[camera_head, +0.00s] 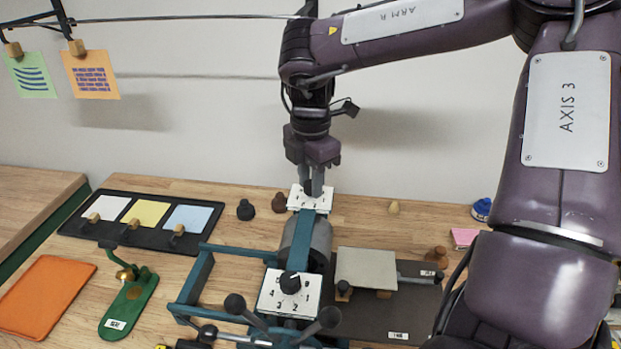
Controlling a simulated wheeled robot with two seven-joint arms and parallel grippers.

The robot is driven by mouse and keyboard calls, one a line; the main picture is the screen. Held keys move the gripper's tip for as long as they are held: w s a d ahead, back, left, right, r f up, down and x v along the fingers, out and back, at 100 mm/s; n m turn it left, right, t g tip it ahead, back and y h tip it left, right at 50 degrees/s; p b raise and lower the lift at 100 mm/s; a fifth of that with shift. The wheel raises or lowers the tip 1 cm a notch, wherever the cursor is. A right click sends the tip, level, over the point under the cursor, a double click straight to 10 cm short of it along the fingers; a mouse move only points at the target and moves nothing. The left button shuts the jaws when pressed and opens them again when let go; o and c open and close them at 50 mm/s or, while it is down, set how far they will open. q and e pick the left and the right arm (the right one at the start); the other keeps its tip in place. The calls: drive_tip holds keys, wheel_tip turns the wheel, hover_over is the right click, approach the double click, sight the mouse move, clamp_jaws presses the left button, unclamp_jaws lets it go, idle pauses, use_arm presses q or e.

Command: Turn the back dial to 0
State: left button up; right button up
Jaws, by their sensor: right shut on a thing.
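The back dial's white numbered plate (299,200) sits at the far end of a teal and grey machine (310,243) on the table. My right gripper (314,188) comes down from above and is shut on the back dial's knob. The fingers hide the knob and part of the plate, so I cannot read its setting. A front dial with a black knob (290,283) sits on another white numbered plate (272,296) nearer me, with 1, 2, 3 and 4 visible. My left gripper is not in view.
Black handles (235,304) stick out at the machine's near end. A black tray (165,238) with coloured pads and a green stand (128,300) are on the left. A grey plate (366,268) lies to the right. Dark knobs (279,203) stand beside the back dial.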

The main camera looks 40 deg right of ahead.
drive_tip(key=shift+w, duration=0.1)
drive_tip(key=o, duration=1)
drive_tip(key=shift+r, duration=0.15)
wheel_tip(320, 180, up, 8)
drive_tip(key=shift+f+b, duration=0.2)
drive_tip(key=shift+b, duration=0.35)
drive_tip(key=shift+f, duration=0.1)
